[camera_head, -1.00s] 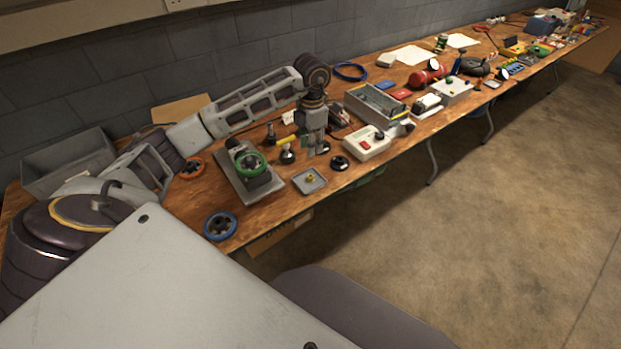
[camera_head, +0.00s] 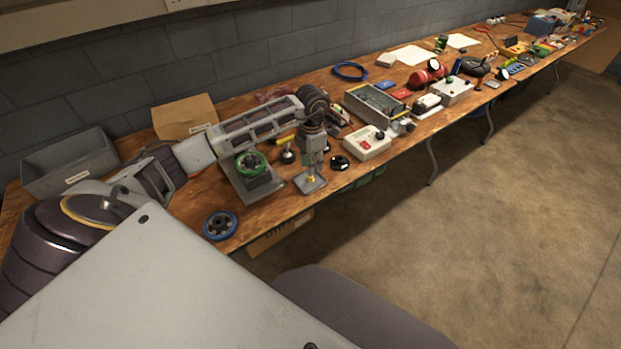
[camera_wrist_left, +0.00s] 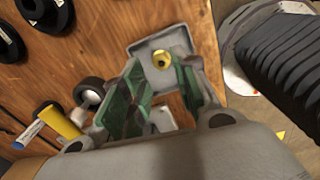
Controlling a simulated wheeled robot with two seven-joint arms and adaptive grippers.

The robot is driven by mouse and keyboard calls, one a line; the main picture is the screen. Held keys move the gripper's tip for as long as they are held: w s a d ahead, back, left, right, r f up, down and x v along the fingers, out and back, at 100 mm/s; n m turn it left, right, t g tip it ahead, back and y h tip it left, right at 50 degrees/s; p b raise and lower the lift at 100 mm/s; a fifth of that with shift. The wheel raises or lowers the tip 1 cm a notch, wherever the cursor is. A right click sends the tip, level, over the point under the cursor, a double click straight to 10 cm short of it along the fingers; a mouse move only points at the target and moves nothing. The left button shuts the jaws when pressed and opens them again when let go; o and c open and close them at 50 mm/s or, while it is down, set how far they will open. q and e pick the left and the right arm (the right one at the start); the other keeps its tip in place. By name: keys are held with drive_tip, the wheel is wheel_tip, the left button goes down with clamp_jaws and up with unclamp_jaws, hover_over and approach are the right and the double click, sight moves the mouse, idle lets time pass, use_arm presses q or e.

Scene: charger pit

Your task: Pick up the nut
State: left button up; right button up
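The nut (camera_wrist_left: 162,59) is a small yellow piece with a dark centre. It lies in a shallow grey square tray (camera_wrist_left: 140,50) on the wooden bench. In the head view the nut (camera_head: 310,178) shows just under my left gripper (camera_head: 312,172), and the tray (camera_head: 298,185) shows around it near the bench's front edge. In the left wrist view my left gripper (camera_wrist_left: 160,95) is open, with green-padded fingers spread on either side of the nut's line. The nut appears beyond the fingertips, not gripped. My right gripper is not in view.
A grey block with a green handwheel (camera_head: 250,163) stands left of the tray. A blue handwheel (camera_head: 220,225) lies at the front left. A black round part (camera_head: 340,163) and a white box with a red button (camera_head: 367,143) are to the right.

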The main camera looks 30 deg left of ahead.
sight(310, 178)
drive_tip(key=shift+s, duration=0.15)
use_arm(q)
drive_tip(key=shift+d+f, duration=0.1)
drive_tip(key=shift+f, duration=0.55)
wheel_tip(310, 178, down, 3)
drive_tip(key=shift+r, duration=0.1)
drive_tip(key=shift+f, duration=0.5)
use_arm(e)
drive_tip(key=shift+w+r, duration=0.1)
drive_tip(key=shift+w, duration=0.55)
use_arm(q)
drive_tip(key=shift+c, duration=0.4)
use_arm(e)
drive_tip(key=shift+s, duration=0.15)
use_arm(q)
drive_tip(key=c, duration=0.4)
drive_tip(key=shift+c, duration=0.8)
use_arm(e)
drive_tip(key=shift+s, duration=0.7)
